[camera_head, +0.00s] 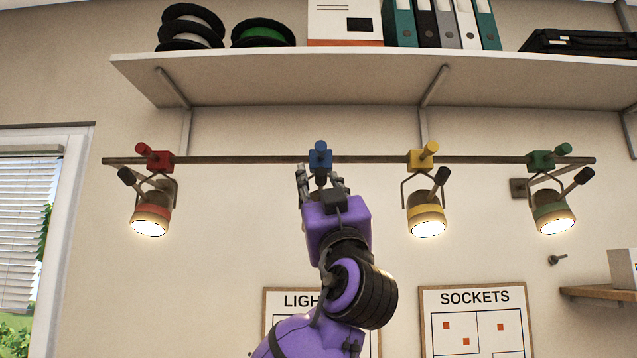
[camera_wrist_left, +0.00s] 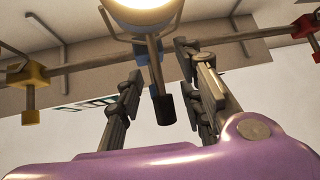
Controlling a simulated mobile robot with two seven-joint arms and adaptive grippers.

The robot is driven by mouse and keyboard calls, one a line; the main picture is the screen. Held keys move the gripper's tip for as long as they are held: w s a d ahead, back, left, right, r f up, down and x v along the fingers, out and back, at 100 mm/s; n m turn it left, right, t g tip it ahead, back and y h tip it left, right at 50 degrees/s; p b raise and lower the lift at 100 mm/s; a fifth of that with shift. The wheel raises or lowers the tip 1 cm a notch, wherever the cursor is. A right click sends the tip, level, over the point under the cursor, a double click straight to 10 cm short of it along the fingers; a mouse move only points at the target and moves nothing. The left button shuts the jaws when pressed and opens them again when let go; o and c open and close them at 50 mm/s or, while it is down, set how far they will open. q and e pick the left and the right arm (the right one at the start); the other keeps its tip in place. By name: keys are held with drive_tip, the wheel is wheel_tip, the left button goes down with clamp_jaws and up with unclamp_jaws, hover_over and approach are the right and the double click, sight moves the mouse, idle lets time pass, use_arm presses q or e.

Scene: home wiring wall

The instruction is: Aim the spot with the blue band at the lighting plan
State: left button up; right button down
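In the head view the blue clamp (camera_head: 320,159) sits on the rail, second from the left. The spot below it is hidden behind my left gripper (camera_head: 320,180), which is raised to it from below. In the left wrist view the lit spot (camera_wrist_left: 148,6) shows at the top edge; its band cannot be made out. Its handle with a black tip (camera_wrist_left: 164,110) hangs between the fingers of my left gripper (camera_wrist_left: 160,68), which are apart, with gaps on both sides. The lighting plan (camera_head: 297,300) is on the wall below, partly hidden by my left arm. My right gripper is not in view.
On the same rail (camera_head: 240,160) hang the red spot (camera_head: 151,219), the yellow spot (camera_head: 427,219) and the green spot (camera_head: 553,216), all lit. A shelf (camera_head: 300,85) with binders and reels is above. The sockets plan (camera_head: 475,325) is at lower right.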

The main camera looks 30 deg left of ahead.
use_arm(q)
drive_tip(key=shift+w, duration=0.1)
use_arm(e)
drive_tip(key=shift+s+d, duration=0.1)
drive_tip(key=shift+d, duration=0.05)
use_arm(q)
clamp_jaws()
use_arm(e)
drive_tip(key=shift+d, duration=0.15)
